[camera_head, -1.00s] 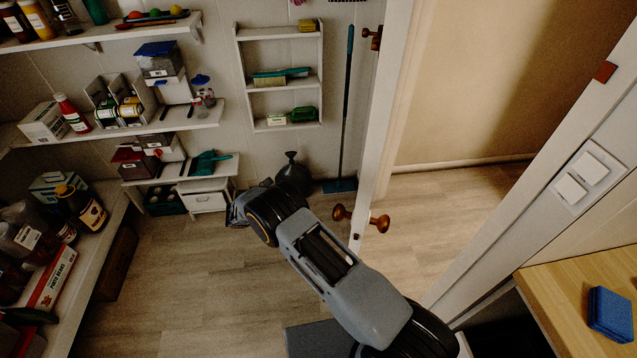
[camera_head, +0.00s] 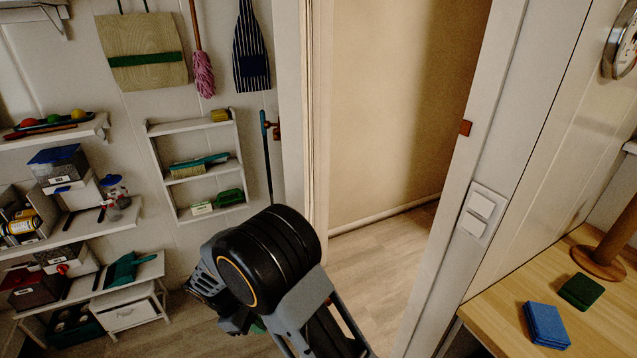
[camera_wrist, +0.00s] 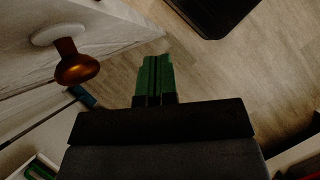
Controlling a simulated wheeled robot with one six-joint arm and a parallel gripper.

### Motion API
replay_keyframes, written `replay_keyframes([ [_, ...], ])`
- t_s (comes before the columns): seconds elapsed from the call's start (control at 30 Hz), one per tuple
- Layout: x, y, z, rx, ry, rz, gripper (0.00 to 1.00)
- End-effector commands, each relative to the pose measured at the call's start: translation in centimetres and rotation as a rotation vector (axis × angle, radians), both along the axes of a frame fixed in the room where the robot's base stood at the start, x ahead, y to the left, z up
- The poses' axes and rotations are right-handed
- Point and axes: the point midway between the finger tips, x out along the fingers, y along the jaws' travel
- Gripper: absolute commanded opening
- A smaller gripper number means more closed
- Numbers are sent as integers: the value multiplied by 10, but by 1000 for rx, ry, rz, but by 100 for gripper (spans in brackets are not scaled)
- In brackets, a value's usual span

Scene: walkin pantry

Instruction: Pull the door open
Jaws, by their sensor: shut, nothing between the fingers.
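The white door (camera_head: 291,70) stands open and shows nearly edge-on left of the doorway in the head view. In the wrist view, a copper-brown knob (camera_wrist: 77,65) on a pale round plate projects from the white door face (camera_wrist: 112,35) at upper left. My gripper (camera_wrist: 157,58) has green fingers, shut together and empty. It is to the right of the knob in that view, apart from it, over the floor. In the head view my wrist mostly hides the gripper.
The doorway (camera_head: 385,130) is clear, with wood floor beyond. A wooden counter (camera_head: 490,300) with a blue block (camera_head: 546,324) is at right. Loaded shelves (camera_head: 110,228) and a wall rack (camera_head: 160,128) stand left.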

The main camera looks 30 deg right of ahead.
Motion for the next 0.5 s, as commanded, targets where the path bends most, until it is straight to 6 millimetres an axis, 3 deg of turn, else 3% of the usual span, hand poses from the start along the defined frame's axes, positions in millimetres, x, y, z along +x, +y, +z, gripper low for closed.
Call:
replay_keyframes([
  [0.03,-7,-6,18,48,-82,-100,0],
  [0.2,-33,-23,64,193,-314,-416,0],
  [0.5,-69,-49,112,355,-560,-685,0],
])
